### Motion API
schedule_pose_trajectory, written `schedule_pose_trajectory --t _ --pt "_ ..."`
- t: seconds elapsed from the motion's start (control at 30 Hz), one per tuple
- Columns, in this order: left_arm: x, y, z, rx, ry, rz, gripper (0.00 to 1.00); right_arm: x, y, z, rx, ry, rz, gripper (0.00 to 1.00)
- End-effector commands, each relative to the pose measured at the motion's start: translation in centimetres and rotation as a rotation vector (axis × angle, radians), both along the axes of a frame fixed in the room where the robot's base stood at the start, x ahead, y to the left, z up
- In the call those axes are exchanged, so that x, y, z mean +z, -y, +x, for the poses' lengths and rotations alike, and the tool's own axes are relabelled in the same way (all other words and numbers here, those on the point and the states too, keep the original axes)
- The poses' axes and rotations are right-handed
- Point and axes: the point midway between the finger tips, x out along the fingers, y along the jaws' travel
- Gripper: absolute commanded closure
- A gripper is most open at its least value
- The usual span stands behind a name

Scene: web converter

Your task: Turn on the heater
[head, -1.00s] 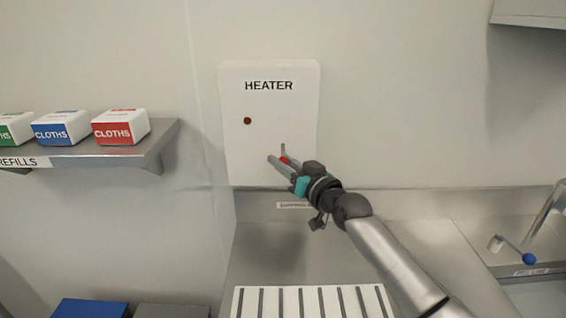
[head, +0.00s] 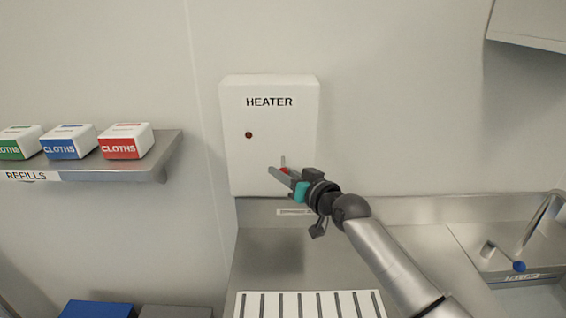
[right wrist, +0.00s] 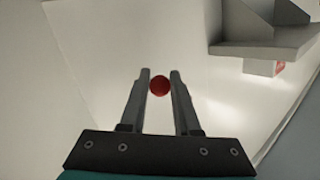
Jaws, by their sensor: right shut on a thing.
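The white heater box (head: 290,120) marked "HEATER" hangs on the wall, with a small dark red lamp (head: 249,135) at its upper left. A red knob (head: 284,171) sits on the lower right of its front. My right gripper (head: 276,172) reaches the knob, and its fingers hide part of it. In the right wrist view the red knob (right wrist: 160,86) lies between the fingertips, and the right gripper (right wrist: 160,80) is shut on it. A thin grey piece shows just above the knob. My left gripper is not in view.
A shelf (head: 168,150) marked "REFILLS" on the left holds boxes of cloths, one with a red label (head: 125,142). A steel counter (head: 285,255) with a slotted white rack (head: 310,304) lies below the heater. A tap (head: 540,215) stands at the right.

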Motion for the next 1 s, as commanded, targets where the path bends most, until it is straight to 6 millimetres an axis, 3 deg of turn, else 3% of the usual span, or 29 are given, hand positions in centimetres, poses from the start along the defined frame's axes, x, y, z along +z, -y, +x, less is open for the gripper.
schedule_pose_trajectory --t 0.03,0.1,0.5,0.73,1.0 --pt "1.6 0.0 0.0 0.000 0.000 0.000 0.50 0.8 0.0 -0.1 0.000 -0.029 -0.003 1.00" --pt "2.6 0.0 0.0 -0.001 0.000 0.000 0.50 1.0 0.0 -0.1 0.000 -0.067 -0.003 1.00" --pt "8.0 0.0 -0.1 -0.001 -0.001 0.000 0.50 2.1 0.0 -0.2 0.000 -0.306 0.000 1.00" --pt "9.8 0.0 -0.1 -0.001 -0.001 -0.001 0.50 2.8 0.0 -0.1 0.000 -0.471 -0.001 1.00" --pt "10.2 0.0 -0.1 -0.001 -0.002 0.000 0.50 3.3 -0.1 0.1 0.001 -0.637 0.000 1.00"
